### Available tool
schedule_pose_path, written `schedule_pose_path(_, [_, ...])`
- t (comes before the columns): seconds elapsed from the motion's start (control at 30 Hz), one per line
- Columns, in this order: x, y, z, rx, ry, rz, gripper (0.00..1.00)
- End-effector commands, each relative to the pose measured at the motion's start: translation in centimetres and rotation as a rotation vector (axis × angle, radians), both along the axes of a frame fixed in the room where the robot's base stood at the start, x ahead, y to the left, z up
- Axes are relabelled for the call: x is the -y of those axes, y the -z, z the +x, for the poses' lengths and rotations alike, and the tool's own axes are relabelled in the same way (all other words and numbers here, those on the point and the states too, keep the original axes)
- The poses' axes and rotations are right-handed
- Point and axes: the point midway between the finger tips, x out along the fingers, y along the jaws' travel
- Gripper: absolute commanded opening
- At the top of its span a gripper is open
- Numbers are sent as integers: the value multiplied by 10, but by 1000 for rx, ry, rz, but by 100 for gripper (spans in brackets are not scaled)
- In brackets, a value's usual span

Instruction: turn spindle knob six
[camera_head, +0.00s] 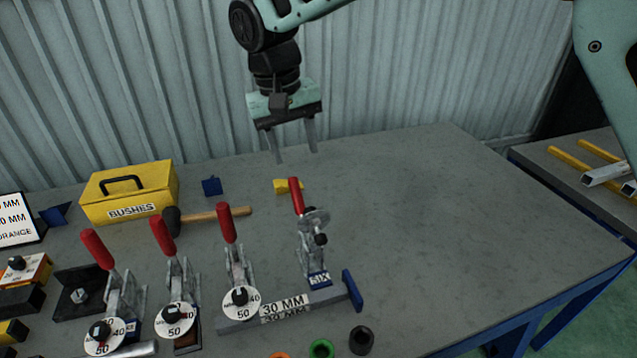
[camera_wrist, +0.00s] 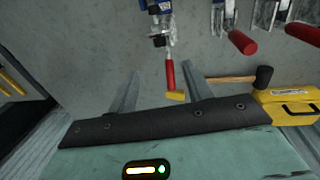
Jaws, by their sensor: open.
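The clamp labelled SIX (camera_head: 318,279) stands on the bench right of the other clamps, its red handle (camera_head: 297,196) raised. Its small black spindle knob (camera_head: 320,240) sticks out to the side, below a round metal disc. In the wrist view the clamp's dark knob (camera_wrist: 158,41) is near the top centre, with its red handle (camera_wrist: 170,75) pointing down between my fingers. My gripper (camera_head: 296,155) is open and empty, pointing down above and behind the clamp. It also shows in the wrist view (camera_wrist: 161,67), apart from the knob.
Several clamps with red handles and dials (camera_head: 241,299) stand to the left. A hammer (camera_head: 210,215), yellow BUSHES box (camera_head: 128,192), blue block (camera_head: 212,186) and yellow block (camera_head: 288,186) lie behind. A 30 MM bar (camera_head: 285,306) lies in front. The bench's right side is clear.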

Motion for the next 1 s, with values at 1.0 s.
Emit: schedule_pose_path(1.0, [23,157,10,3,7,-5,50])
